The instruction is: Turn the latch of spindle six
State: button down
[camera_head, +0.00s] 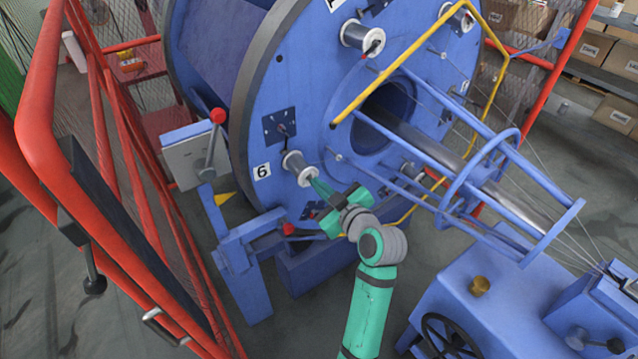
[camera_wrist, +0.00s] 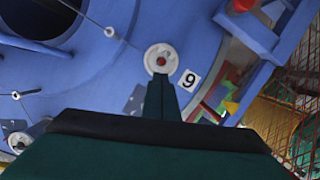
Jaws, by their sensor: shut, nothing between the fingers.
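Spindle six (camera_head: 300,169) carries a small silver spool on the blue disc, next to the white "6" label (camera_head: 262,171). In the wrist view its round end (camera_wrist: 151,58) faces me, with a small red part (camera_wrist: 161,61) at its centre, likely the latch. The label (camera_wrist: 189,79) looks like a 9 there, as the view is turned. My gripper (camera_head: 317,186) is shut and empty, its fingertips close to the spool's front end. In the wrist view the fingertips (camera_wrist: 159,78) overlap the spool's lower edge. I cannot tell whether they touch it.
Another spool (camera_head: 357,37) sits higher on the disc. A yellow bent bar (camera_head: 378,84) and a blue tubular cage (camera_head: 480,180) extend to the right of my gripper. A red-knobbed lever (camera_head: 217,117) and red railings (camera_head: 112,170) stand to the left.

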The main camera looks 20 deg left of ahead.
jog(key=shift+w+d+f, duration=0.1)
jog(key=shift+d+f, duration=0.05)
jog(key=shift+f, duration=0.2)
jog(key=shift+f, duration=0.1)
